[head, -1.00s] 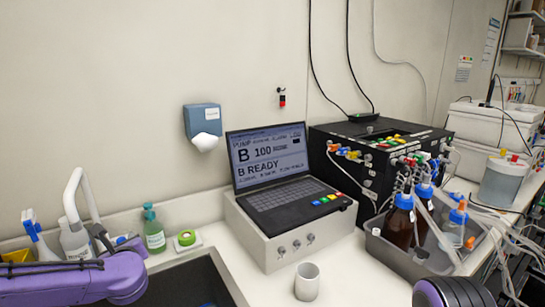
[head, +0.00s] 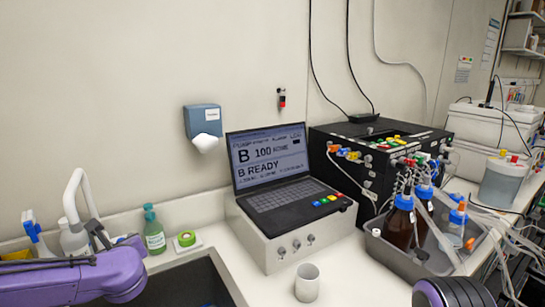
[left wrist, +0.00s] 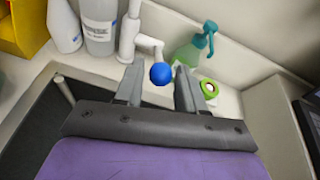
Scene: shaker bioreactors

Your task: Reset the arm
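My left arm (head: 75,278) is purple and comes in at the lower left of the head view, over the dark sink. In the left wrist view my left gripper (left wrist: 158,88) has its two grey fingers apart. A blue ball-shaped knob (left wrist: 160,73) on the white tap (left wrist: 130,38) shows between the fingertips. I cannot tell whether the fingers touch it. No held object shows. Part of my right arm (head: 455,292) shows at the bottom right of the head view. My right gripper is out of view.
A green spray bottle (head: 153,230) and a green tape roll (head: 187,238) stand behind the sink (head: 195,280). A laptop-like console (head: 285,200), a white cup (head: 307,282) and a grey tray (head: 385,250) with brown bottles (head: 400,222) are to the right. Counter around the cup is clear.

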